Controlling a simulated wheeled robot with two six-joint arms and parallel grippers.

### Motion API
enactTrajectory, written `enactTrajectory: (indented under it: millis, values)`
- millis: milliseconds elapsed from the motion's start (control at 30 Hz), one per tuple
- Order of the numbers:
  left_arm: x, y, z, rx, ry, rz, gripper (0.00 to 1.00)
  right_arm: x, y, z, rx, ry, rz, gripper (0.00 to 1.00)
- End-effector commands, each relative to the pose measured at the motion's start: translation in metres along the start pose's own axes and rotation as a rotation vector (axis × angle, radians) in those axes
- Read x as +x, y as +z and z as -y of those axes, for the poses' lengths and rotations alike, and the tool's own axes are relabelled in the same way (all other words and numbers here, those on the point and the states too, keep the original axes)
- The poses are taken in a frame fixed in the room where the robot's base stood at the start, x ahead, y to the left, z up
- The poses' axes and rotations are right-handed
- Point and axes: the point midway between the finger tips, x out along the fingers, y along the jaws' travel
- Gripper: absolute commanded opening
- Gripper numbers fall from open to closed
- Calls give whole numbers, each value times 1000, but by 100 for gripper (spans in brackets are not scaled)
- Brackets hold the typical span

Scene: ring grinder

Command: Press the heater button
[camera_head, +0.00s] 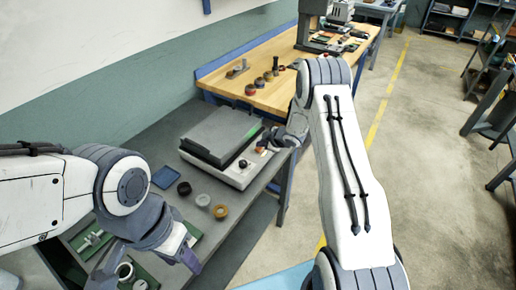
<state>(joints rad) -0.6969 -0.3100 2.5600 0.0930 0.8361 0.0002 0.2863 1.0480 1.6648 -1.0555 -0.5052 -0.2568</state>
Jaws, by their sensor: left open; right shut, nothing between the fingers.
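The heater (228,170) is a low white box with a dark grey top plate, standing on the grey table. A black knob (243,163) sits on its front right edge. A small green spot shows near its back right corner. My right gripper (265,145) is shut and empty, with its tips at the heater's right end. A small red-orange spot shows by these tips; I cannot tell if it is the button or if the tips touch it. My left gripper (146,268) is open and empty above the table's near left part, away from the heater.
A black ring (184,188), a pale ring (203,200) and an orange ring (220,211) lie in front of the heater, near a blue tray (165,177). A wooden bench (285,62) with small parts and a machine stands behind. Open floor is on the right.

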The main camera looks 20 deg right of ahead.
Motion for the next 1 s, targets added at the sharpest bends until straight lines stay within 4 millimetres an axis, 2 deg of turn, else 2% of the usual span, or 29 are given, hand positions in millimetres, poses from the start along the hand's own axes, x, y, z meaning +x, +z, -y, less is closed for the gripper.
enactTrajectory:
  millis: [1000]
  values:
    - [7,0,0,0,0,0,50,7,5,5,0,-1,1,0]
